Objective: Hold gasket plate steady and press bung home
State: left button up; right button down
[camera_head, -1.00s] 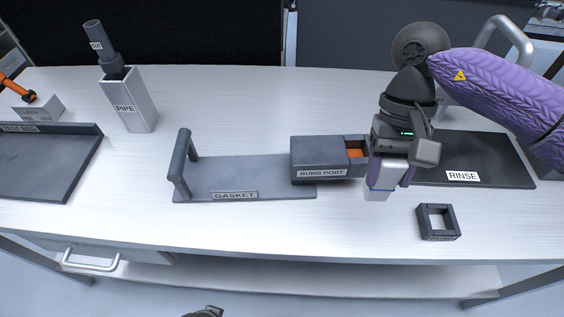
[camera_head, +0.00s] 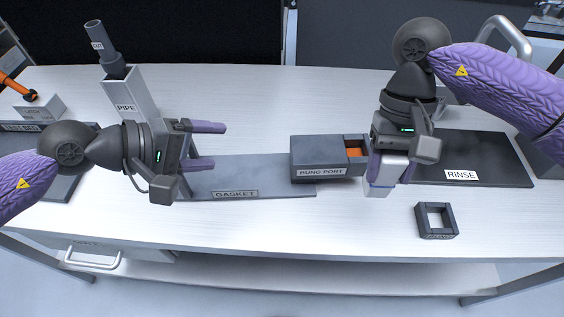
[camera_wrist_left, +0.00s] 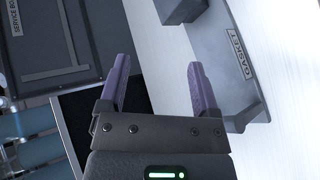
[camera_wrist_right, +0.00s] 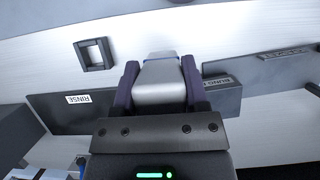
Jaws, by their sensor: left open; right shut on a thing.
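The gasket plate (camera_head: 250,178) is a flat grey plate lying on the bench, with an upright handle at its left end that my left gripper mostly hides. The plate also shows in the left wrist view (camera_wrist_left: 240,100). The dark bung port block (camera_head: 318,155) sits at its right end, with orange showing in its right part. My left gripper (camera_head: 222,145) is open and empty, above the plate's left end. My right gripper (camera_head: 388,172) is shut on a pale grey block with a blue band (camera_head: 378,189), probably the bung, beside the port's right end. The right wrist view shows the block between the fingers (camera_wrist_right: 160,82).
A dark rinse mat (camera_head: 480,160) lies at the right. A small square frame (camera_head: 437,221) lies near the front edge. A pipe holder (camera_head: 134,103) with a dark rod stands at the back left. The bench behind the plate is clear.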

aim_at(375, 197)
pick_arm(q)
jog(key=a+f+m+g+y, duration=0.1)
jog(key=a+f+m+y, duration=0.1)
jog(key=a+m+y, duration=0.75)
pick_arm(e)
jog(key=shift+f, duration=0.25)
pick_arm(q)
jog(key=w+f+n+b, duration=0.1)
jog(key=f+b, duration=0.1)
jog(key=f, duration=0.1)
jog(key=w+f+n+h+b, duration=0.1)
jog(key=w+f+b, duration=0.1)
jog(key=f, duration=0.2)
jog(key=w+f+n+h+b, duration=0.1)
jog(key=f+b, duration=0.1)
jog(key=f, duration=0.1)
jog(key=shift+w+f+n+b, duration=0.25)
jog(key=shift+w+f+b, duration=0.1)
jog(key=shift+w, duration=0.05)
pick_arm(e)
notch_tip(375, 197, down, 7)
jog(key=shift+w+r, duration=0.1)
pick_arm(q)
grip_shut()
jog(key=shift+s+f, duration=0.1)
jog(key=shift+f, duration=0.1)
pick_arm(e)
jog(key=shift+f, duration=0.35)
